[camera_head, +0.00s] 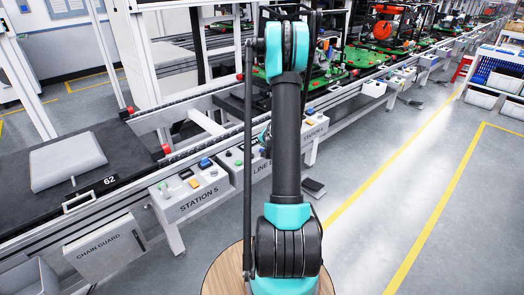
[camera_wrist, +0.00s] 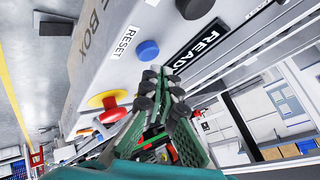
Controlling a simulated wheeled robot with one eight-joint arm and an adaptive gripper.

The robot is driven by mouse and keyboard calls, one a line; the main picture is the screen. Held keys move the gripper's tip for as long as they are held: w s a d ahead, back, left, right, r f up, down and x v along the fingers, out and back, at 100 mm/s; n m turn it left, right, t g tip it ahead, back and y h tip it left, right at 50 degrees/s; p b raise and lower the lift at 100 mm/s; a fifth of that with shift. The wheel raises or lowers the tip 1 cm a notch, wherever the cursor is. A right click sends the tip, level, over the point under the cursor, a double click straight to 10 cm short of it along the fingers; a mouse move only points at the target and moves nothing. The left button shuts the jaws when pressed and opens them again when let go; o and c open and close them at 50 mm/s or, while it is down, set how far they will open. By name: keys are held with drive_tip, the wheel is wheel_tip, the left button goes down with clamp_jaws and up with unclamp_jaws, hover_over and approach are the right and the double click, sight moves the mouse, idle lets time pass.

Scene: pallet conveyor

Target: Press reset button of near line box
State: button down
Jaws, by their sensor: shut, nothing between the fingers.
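In the wrist view the light grey line box (camera_wrist: 100,70) shows with "BOX", "RESET" and "READY" lettering. The blue round button (camera_wrist: 148,50) sits beside the RESET label (camera_wrist: 125,42). My gripper (camera_wrist: 157,76) is shut and empty, its grey fingertips just below the blue button in the picture; I cannot tell whether they touch it. In the head view the line box (camera_head: 258,168) stands right of the Station 5 box, partly hidden behind my arm. My gripper is mostly hidden there too.
A red mushroom button (camera_wrist: 115,114) on a yellow base lies left of my fingers on the box. A dark round part (camera_wrist: 195,7) sits by the READY label. The Station 5 box (camera_head: 190,194) and conveyor (camera_head: 130,195) are close by. Open floor (camera_head: 360,220) lies right.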

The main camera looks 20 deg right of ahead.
drive_tip(key=shift+r, duration=2.55)
